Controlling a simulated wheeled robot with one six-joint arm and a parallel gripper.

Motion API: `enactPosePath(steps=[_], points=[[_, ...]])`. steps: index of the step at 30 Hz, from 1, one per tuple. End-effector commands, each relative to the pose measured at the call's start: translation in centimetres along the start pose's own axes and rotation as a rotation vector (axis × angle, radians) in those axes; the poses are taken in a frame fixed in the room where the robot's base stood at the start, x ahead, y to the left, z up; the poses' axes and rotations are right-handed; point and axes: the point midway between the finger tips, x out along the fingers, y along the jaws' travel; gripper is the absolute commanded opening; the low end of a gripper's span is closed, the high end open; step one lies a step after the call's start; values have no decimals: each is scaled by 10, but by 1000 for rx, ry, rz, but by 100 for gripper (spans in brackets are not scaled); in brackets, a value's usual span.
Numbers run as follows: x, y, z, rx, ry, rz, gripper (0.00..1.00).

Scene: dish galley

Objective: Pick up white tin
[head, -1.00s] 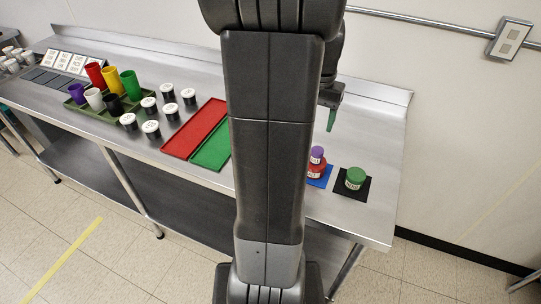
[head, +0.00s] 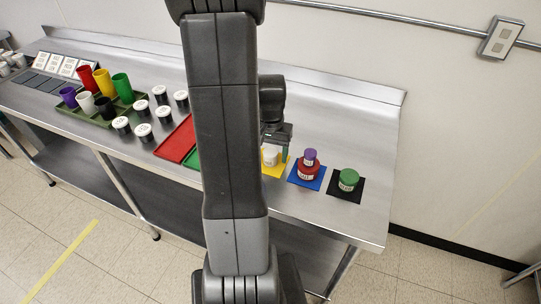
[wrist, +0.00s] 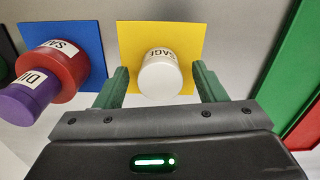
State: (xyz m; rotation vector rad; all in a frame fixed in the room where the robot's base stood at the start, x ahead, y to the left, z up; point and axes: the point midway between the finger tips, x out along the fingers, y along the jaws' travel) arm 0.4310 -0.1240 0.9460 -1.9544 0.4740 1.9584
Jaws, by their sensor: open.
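The white tin (head: 270,156) stands on a yellow mat (head: 281,168), just right of my arm's upright link in the head view. In the wrist view the white tin (wrist: 160,76) shows its pale round lid and a label reading "SAGE", on the yellow mat (wrist: 130,42). My gripper (wrist: 160,85) is open, with one green finger on each side of the tin and gaps between. In the head view my gripper (head: 277,140) is at the tin, partly covering it. The fingers' height against the tin is hard to tell.
A red tin (head: 309,172) with a purple tin (head: 310,157) on top stands on a blue mat (head: 294,177), close by. A green-lidded tin (head: 348,180) stands on a black mat (head: 345,197). A red tray (head: 174,145) lies to the left. The bench's back right is clear.

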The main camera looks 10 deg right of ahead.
Motion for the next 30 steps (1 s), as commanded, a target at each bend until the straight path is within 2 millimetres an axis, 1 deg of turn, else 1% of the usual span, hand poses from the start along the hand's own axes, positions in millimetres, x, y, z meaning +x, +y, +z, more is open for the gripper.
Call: enactPosePath(steps=[3, 9, 11, 12, 17, 25, 28, 30], points=[[5, 0, 0, 0, 1, 0, 64], [6, 0, 0, 0, 2, -1, 64], [6, 0, 0, 0, 2, -1, 54], [6, 0, 0, 0, 2, -1, 46], [5, 0, 0, 0, 2, -1, 15], [4, 0, 0, -1, 3, -1, 14], [-3, 0, -1, 0, 4, -1, 14], [-13, -1, -1, 0, 7, -2, 14]])
